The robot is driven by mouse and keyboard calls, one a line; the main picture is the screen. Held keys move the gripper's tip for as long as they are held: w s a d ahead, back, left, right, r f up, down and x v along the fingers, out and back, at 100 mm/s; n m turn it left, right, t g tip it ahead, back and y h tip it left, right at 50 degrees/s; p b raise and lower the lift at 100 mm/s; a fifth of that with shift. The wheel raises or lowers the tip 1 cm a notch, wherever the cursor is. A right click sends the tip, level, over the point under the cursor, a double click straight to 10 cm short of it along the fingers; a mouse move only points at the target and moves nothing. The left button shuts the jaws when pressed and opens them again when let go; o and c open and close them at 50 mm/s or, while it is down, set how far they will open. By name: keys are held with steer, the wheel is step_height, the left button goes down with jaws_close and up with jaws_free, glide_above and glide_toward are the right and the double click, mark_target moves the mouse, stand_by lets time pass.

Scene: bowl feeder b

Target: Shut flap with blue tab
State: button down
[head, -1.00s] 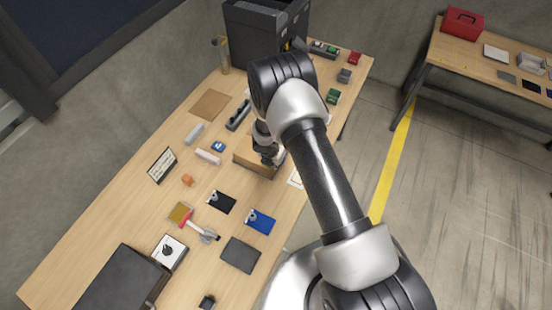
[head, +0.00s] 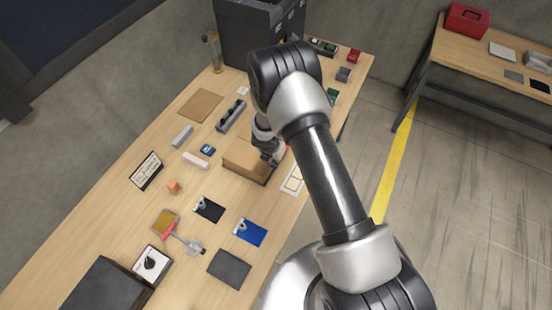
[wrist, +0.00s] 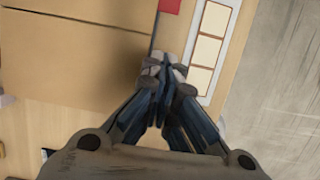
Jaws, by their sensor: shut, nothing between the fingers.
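A brown cardboard box (head: 245,164) stands on the table in the head view, partly hidden behind my arm. In the wrist view its top (wrist: 75,65) fills the left side, with a seam between two panels. A red patch (wrist: 169,6) shows by its right edge. I cannot make out a blue tab in either view. My gripper (head: 271,160) is at the box's right edge in the head view. In the wrist view my gripper (wrist: 163,68) is shut and empty, fingertips at that edge; I cannot tell whether they touch it.
A white sheet with framed squares (wrist: 207,48) lies right of the box, near the table edge. A black card (head: 208,210) and a blue card (head: 250,232) lie in front. A grey holder (head: 231,116) stands behind left. A dark cabinet (head: 245,35) stands at the far end.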

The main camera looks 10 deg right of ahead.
steer(key=shift+w+d+f+b, duration=0.15)
steer(key=shift+w+f+b, duration=0.1)
steer(key=shift+f+b, duration=0.3)
steer(key=shift+r, duration=0.1)
stand_by(0.4)
